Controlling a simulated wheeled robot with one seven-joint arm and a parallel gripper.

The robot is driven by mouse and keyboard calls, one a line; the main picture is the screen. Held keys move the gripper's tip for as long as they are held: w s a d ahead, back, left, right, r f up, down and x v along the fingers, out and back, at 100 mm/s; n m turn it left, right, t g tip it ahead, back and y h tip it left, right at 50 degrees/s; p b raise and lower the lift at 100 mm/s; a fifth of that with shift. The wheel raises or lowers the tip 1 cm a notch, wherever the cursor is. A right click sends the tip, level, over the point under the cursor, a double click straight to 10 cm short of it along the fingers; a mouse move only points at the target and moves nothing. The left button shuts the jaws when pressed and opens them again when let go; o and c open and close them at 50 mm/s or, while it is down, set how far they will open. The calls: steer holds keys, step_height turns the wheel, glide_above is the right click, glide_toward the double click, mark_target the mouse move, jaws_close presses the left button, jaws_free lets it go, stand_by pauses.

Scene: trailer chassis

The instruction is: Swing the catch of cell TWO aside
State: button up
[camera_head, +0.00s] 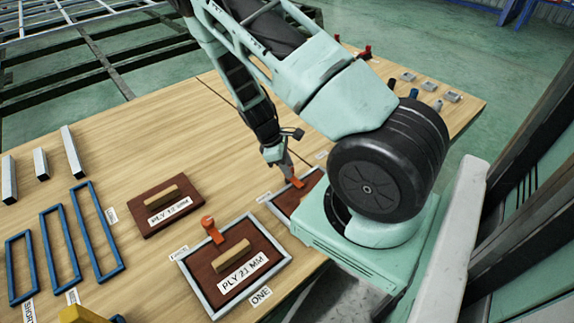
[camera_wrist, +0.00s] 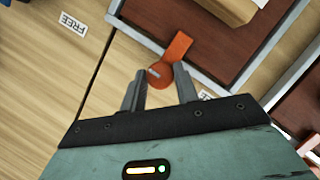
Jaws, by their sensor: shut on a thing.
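The orange catch (camera_wrist: 180,47) has a round pivot end just outside a grey cell rim (camera_wrist: 130,25), and its arm lies across the rim over a brown panel (camera_wrist: 215,30). In the head view this catch (camera_head: 296,182) is at the cell partly hidden behind my arm; its number cannot be read. My gripper (camera_wrist: 159,88) is shut on the catch at its round end, one finger on each side; it also shows in the head view (camera_head: 284,169).
Cell ONE (camera_head: 188,283) holds a PLY 21 MM board (camera_head: 262,247) with its own orange catch (camera_head: 210,230) over it. A loose PLY board (camera_head: 150,193) lies on the table. Blue frames (camera_head: 70,243) and metal bars (camera_head: 72,152) lie left. A FREE label (camera_wrist: 73,23) shows nearby.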

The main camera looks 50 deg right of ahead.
steer(key=shift+r+m+p, duration=0.1)
steer(key=shift+m+p, duration=0.2)
steer(key=shift+m, duration=0.1)
steer(key=m+y+p, duration=0.1)
steer(key=m+p, duration=0.1)
steer(key=m, duration=0.1)
steer(key=shift+d+g, duration=0.1)
steer(key=shift+g, duration=0.2)
steer(key=m+y+p, duration=0.2)
steer(key=m, duration=0.3)
steer(key=shift+d, duration=0.15)
steer(key=m+y+p, duration=0.1)
steer(key=m, duration=0.1)
steer(key=m+t+y, duration=0.1)
steer(key=m, duration=0.1)
steer(key=shift+d+m+p, duration=0.1)
steer(key=shift+m+p, duration=0.3)
steer(key=shift+m+t+y+p, duration=0.45)
steer(key=shift+m+t+y, duration=0.05)
steer(key=shift+m, duration=1.5)
steer(key=shift+d, duration=0.1)
steer(key=o, duration=1)
steer(key=shift+c, duration=0.2)
steer(key=p+v, duration=0.2)
steer(key=v, duration=1.5)
